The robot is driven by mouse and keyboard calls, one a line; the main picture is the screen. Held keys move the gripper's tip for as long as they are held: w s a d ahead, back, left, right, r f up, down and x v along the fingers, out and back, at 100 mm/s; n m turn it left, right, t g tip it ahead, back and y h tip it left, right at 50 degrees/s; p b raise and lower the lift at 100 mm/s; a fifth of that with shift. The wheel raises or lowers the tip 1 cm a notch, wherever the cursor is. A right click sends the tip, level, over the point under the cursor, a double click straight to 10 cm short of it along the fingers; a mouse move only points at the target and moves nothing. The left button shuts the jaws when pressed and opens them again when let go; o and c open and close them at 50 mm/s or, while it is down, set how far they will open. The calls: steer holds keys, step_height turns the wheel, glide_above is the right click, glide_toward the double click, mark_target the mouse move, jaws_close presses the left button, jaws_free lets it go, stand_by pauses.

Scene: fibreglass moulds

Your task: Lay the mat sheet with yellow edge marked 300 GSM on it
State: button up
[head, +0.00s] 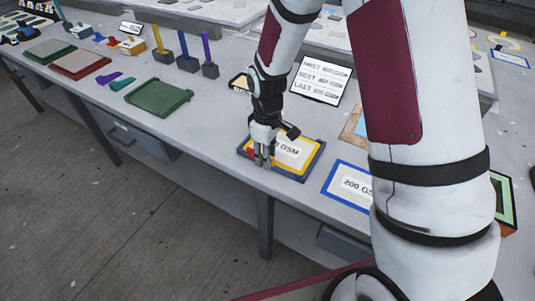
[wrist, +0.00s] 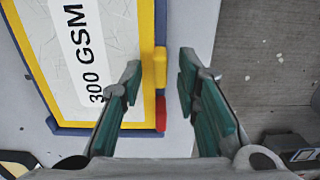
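The mat sheet with the yellow edge (head: 300,163) lies flat on a blue-rimmed board or tray (head: 318,160) near the table's front edge. Its white label reads 300 GSM in the wrist view (wrist: 75,50). A yellow tab (wrist: 160,77) and a red tab (wrist: 161,114) stick out along its edge. My gripper (head: 262,162) points down at the left front of the sheet. In the wrist view its teal-padded fingers (wrist: 160,68) are apart, with the yellow tab between them. I see no finger clearly pressing on it. My gripper hides part of the sheet in the head view.
A blue-edged 200 GSM sheet (head: 348,184) lies to the right. An order board (head: 320,80) stands behind. A green tray (head: 158,97), a red tray (head: 80,65) and several upright handled tools (head: 187,62) are to the left. The table's front edge is close.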

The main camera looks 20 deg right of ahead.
step_height(320, 180, up, 12)
stand_by(0.7)
stand_by(0.4)
steer(key=s+d+r+m+t, duration=0.1)
steer(key=s+d+r+m, duration=0.1)
steer(key=s+r, duration=0.4)
steer(key=s+d+r+m+t, duration=0.1)
steer(key=s+d+r+m, duration=0.15)
steer(key=s+r, duration=0.35)
steer(key=s+r+m+t, duration=0.1)
steer(key=s+r+m, duration=0.1)
steer(key=s, duration=0.4)
steer(key=s+d+r+m+t, duration=0.1)
steer(key=s+m, duration=0.1)
steer(key=s, duration=0.4)
steer(key=shift+d+r, duration=0.3)
steer(key=shift+r, duration=0.1)
